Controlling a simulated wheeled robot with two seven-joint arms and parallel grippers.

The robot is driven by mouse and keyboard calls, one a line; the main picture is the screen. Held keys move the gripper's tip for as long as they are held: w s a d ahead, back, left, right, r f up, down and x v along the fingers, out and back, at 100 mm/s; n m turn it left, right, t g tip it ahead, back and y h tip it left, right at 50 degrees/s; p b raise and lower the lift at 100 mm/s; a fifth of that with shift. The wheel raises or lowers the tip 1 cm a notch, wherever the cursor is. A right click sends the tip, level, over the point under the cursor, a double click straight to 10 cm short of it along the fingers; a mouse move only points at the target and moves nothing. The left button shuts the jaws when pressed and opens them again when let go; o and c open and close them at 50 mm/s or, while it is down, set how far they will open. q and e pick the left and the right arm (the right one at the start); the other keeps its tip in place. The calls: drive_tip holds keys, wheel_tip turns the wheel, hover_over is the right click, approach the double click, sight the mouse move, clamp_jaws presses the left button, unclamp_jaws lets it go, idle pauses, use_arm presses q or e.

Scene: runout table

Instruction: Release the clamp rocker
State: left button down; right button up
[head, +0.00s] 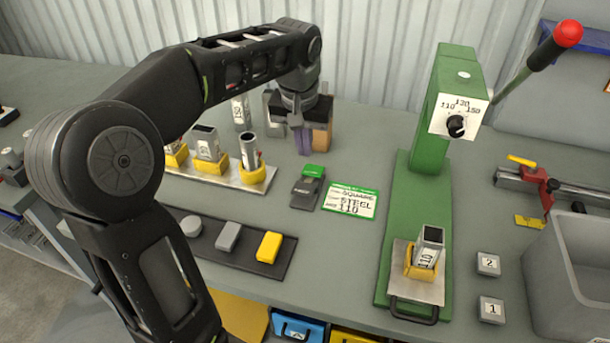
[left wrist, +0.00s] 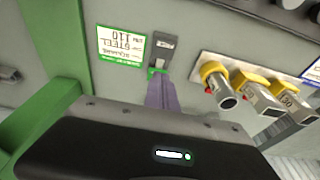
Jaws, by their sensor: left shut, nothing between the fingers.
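The clamp rocker (head: 307,187) is a small dark grey switch block on the table with a green far end (head: 315,171). It also shows in the left wrist view (left wrist: 162,48). My left gripper (head: 304,148) is shut and empty, its purple fingers pointing down just behind the green end. In the left wrist view the fingertips (left wrist: 159,80) appear close to the green end; I cannot tell whether they touch. A square grey tube (head: 430,240) marked 110 stands in a yellow holder on the green press (head: 405,200). My right gripper is out of view.
A "SQUARE STEEL 110" card (head: 350,201) lies right of the rocker. A plate with several tubes in yellow holders (head: 233,183) stands left. A dark strip with grey and yellow blocks (head: 280,270) lies in front. A brown block (head: 321,135) stands behind my gripper.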

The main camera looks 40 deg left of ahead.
sight(306, 186)
use_arm(q)
drive_tip(key=x, duration=0.3)
drive_tip(key=s+x, duration=0.1)
drive_tip(key=x, duration=0.2)
drive_tip(key=p+x, duration=0.1)
drive_tip(key=x, duration=0.2)
drive_tip(key=shift+s+d+f, duration=0.15)
drive_tip(key=shift+d+f, duration=0.05)
drive_tip(key=shift+f, duration=0.35)
